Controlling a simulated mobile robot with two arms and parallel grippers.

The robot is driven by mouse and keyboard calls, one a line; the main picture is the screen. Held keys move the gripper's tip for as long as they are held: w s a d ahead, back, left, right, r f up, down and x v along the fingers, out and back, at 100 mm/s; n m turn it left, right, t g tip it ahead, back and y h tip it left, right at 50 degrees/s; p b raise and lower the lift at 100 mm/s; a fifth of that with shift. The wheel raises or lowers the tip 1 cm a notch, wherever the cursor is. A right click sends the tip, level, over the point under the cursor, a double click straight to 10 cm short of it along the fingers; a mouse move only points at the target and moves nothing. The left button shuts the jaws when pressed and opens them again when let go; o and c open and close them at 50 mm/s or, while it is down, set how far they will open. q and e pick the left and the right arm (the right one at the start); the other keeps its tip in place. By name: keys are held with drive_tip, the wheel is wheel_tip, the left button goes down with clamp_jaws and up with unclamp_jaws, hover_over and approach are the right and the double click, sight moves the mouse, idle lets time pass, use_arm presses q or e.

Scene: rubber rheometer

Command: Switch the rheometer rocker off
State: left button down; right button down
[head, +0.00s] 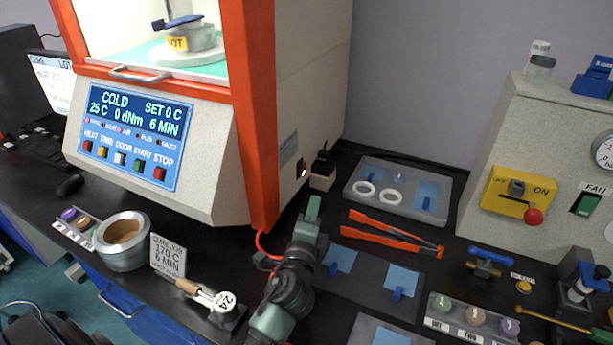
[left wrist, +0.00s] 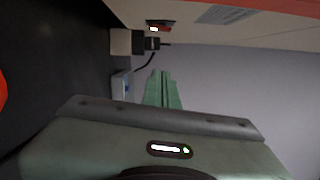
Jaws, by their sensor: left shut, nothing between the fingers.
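The rheometer (head: 165,150) is a large beige machine with orange edges at the left; its display reads COLD. Its small rocker (head: 303,169), dark with a lit red and white part, sits low on its right side panel. In the left wrist view the rocker (left wrist: 160,26) shows at the top, its lit part at the left. My left gripper (head: 313,207) has green fingers, closed together and empty, just below and in front of the rocker, apart from it. In the left wrist view the shut fingertips (left wrist: 161,75) point up toward the side panel. My right gripper is not in view.
A beige socket box (head: 322,179) with a black plug and cord stands just right of the rocker. A grey tray (head: 385,207) with white rings and orange-handled tongs (head: 395,228) lie to the right.

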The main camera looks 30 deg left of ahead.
sight(303, 169)
use_arm(q)
drive_tip(key=w+a+p, duration=0.2)
drive_tip(key=w+a, duration=0.4)
drive_tip(key=w, duration=0.2)
drive_tip(key=shift+w+a+r, duration=0.35)
drive_tip(key=shift+a+r, duration=0.05)
drive_tip(key=shift+r, duration=0.05)
